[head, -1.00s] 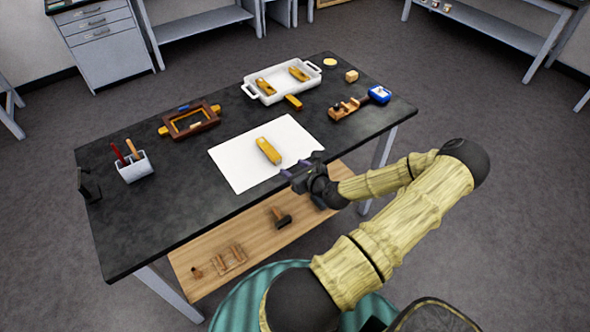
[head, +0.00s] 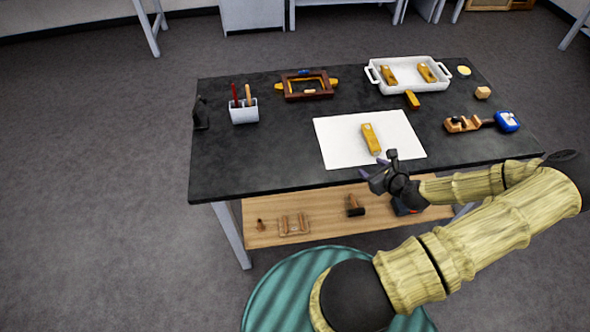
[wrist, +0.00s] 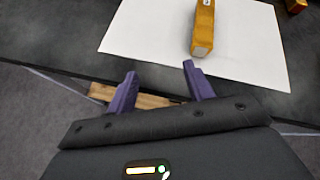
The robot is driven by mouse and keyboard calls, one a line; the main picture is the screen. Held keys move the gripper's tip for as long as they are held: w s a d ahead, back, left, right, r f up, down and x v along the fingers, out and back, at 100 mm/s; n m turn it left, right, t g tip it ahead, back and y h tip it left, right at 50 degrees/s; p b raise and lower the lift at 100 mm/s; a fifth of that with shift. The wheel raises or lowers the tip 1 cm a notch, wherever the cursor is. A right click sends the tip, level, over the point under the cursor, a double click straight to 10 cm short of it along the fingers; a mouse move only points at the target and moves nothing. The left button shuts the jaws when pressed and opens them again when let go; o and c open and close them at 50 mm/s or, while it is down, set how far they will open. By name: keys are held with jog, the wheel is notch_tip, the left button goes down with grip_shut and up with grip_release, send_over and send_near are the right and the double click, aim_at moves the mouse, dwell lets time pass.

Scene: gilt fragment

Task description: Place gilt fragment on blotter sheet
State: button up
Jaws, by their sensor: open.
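A gilt fragment (head: 370,138), a gold-coloured bar, lies on the white blotter sheet (head: 335,151) on the black table. It also shows in the wrist view (wrist: 203,27), with the sheet (wrist: 140,40) around it. My gripper (head: 372,170) is at the table's front edge, apart from the bar. Its two purple fingers (wrist: 158,80) are spread, with nothing between them. Two similar gold bars lie in a white tray (head: 375,86), and another gold bar (head: 412,100) lies on the table in front of the tray.
A brown frame (head: 290,97) and a white holder with tools (head: 243,112) stand at the left. A wooden plane (head: 462,123), a blue-topped item (head: 507,121) and a small block (head: 483,92) are at the right. A lower wooden shelf (head: 325,222) holds tools. The table's front left is clear.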

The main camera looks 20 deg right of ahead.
jog(key=a+r+n+g+y, duration=0.1)
jog(key=a+r+n+g, duration=0.1)
jog(key=a+n+g, duration=0.35)
jog(key=a+r+n+g+y, duration=0.1)
jog(key=a+r+n+g, duration=0.1)
jog(key=a+n, duration=0.7)
jog(key=s+a+r+n, duration=0.2)
jog(key=a+r+n, duration=0.5)
jog(key=r+n, duration=0.1)
jog(key=s+a+r+n+g+h, duration=0.1)
jog(key=s+a+r+n, duration=0.2)
jog(key=a+r+n, duration=0.4)
jog(key=n, duration=0.4)
jog(key=shift+a+r, duration=0.35)
